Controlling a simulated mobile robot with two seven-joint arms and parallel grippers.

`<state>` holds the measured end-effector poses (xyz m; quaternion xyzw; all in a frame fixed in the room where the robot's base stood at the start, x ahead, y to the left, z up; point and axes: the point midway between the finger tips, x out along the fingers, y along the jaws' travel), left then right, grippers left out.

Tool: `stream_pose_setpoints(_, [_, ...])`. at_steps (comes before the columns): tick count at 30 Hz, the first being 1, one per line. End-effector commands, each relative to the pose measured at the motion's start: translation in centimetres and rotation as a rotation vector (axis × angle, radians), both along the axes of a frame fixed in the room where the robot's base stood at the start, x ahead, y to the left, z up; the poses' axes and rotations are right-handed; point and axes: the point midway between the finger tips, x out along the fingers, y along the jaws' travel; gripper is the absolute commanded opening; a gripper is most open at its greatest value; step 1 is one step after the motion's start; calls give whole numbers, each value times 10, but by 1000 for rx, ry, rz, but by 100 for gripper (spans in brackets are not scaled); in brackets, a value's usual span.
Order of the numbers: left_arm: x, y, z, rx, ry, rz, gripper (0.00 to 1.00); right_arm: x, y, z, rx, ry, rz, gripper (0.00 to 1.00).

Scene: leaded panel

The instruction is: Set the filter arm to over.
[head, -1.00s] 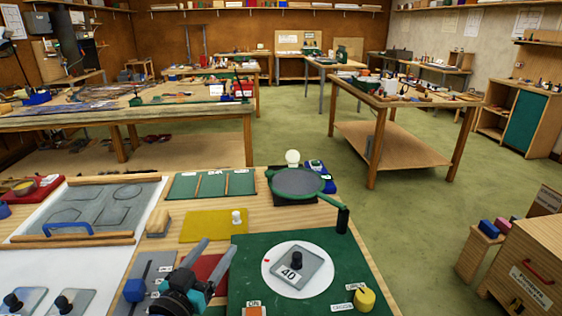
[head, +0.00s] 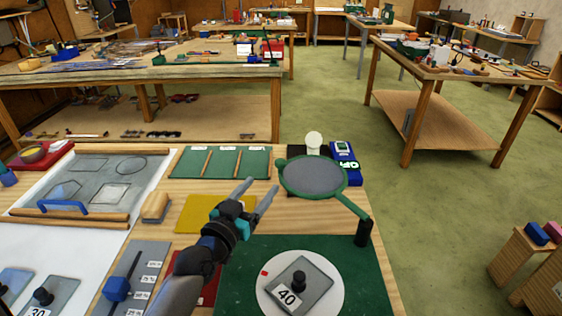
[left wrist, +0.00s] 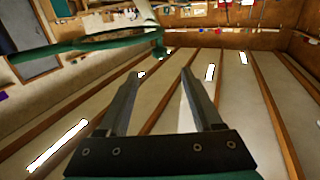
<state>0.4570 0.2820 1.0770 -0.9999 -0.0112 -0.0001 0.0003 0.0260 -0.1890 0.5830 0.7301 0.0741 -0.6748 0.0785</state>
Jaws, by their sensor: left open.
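The filter arm (head: 313,178) is a green ring around a dark grey disc at the bench's back right, with a green bar running down to a black upright handle (head: 363,232). My left gripper (head: 258,192) is open and empty, left of the ring and apart from it in the head view, fingers pointing away. In the left wrist view its fingers (left wrist: 160,75) are spread with nothing between them. A green band at that view's upper left looks like part of the ring. A white round plate (head: 270,300) carries a grey tile marked 40. My right gripper is not in view.
A white bulb (head: 314,140) and a blue device (head: 343,160) stand behind the ring. A green three-part tray (head: 220,162) lies left of it, with a yellow sheet (head: 195,212) in front. The green mat (head: 345,262) is mostly clear near the handle.

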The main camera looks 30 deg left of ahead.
Motion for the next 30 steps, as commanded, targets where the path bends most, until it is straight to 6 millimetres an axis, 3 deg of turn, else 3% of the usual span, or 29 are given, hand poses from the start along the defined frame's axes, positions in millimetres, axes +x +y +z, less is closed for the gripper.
stream_pose_setpoints(18, [92,2,1,-1,-2,0,67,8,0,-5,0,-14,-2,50])
stream_pose_setpoints(30, [114,2,0,-1,0,0,67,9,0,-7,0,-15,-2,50])
